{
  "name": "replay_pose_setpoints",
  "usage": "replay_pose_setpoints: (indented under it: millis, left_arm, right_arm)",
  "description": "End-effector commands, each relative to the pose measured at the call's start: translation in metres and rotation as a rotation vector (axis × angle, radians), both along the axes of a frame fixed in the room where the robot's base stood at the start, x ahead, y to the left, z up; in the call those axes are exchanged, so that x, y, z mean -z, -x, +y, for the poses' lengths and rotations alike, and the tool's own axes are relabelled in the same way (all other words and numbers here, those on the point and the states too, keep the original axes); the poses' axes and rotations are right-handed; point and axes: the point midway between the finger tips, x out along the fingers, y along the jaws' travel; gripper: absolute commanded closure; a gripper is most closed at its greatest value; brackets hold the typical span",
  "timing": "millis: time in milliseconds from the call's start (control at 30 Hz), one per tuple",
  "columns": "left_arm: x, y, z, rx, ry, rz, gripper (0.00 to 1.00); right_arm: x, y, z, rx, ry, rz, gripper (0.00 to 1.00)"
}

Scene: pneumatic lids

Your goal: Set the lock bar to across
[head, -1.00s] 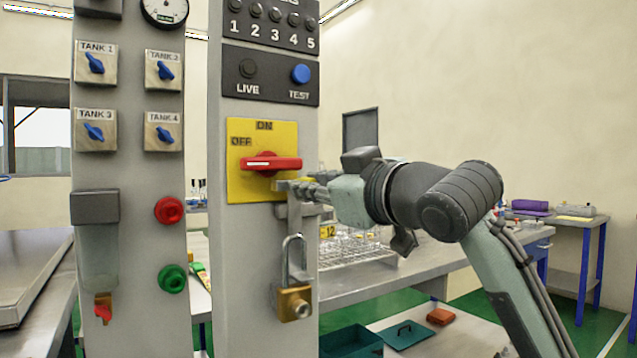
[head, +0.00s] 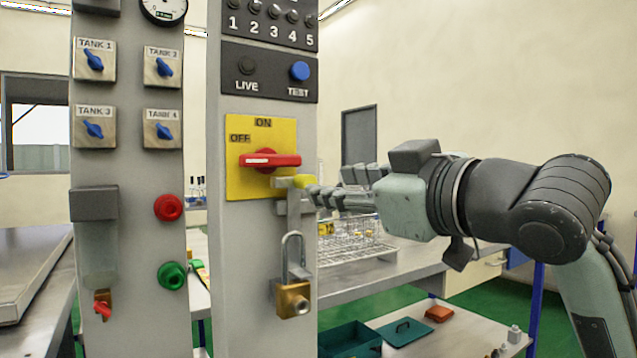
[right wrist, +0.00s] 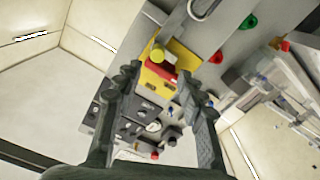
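The lock bar (head: 284,182) is a short grey metal bar with a yellow knob (head: 304,181) at its right end. It lies roughly level, just below the red rotary handle (head: 270,160) on the yellow ON/OFF plate (head: 240,183). The red handle is also level. In the right wrist view the yellow knob (right wrist: 157,52) shows beyond the fingertips. My right gripper (head: 338,184) is open just right of the knob; its near finger overlaps the knob's edge in the picture, and contact cannot be told. Its fingers (right wrist: 165,82) are spread with nothing between them. My left gripper is not in view.
A brass padlock (head: 293,298) hangs from a bracket below the bar. A button panel (head: 270,74) is above the plate. A second post to the left carries blue tank knobs (head: 93,62) and red and green buttons. A wire rack (head: 350,250) stands on the bench behind.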

Motion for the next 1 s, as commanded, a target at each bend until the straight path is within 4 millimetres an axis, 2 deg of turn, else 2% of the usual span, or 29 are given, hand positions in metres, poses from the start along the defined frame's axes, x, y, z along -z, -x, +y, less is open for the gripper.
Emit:
replay_pose_setpoints:
  millis: [100, 300, 633, 733, 867, 967, 1000]
  left_arm:
    - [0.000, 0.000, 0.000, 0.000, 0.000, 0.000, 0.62]
    - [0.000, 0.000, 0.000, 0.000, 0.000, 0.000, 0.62]
    - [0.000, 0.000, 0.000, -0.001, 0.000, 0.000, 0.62]
    - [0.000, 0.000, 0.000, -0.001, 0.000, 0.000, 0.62]
    - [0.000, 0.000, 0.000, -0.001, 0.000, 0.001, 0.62]
    - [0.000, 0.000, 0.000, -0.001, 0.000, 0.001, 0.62]
    - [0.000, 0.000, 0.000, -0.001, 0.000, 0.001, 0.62]
  right_arm:
    - [0.000, 0.018, -0.013, 0.000, 0.000, -0.001, 0.60]
    - [0.000, 0.034, -0.024, -0.001, 0.000, 0.002, 0.60]
    - [0.001, 0.036, -0.026, -0.001, 0.000, 0.002, 0.60]
    - [0.007, 0.029, -0.027, 0.006, -0.008, 0.020, 0.60]
    - [0.042, -0.005, -0.039, 0.051, -0.046, 0.113, 0.60]
    - [0.097, -0.043, -0.057, 0.119, -0.086, 0.229, 0.60]
    - [0.123, -0.057, -0.065, 0.150, -0.099, 0.278, 0.60]
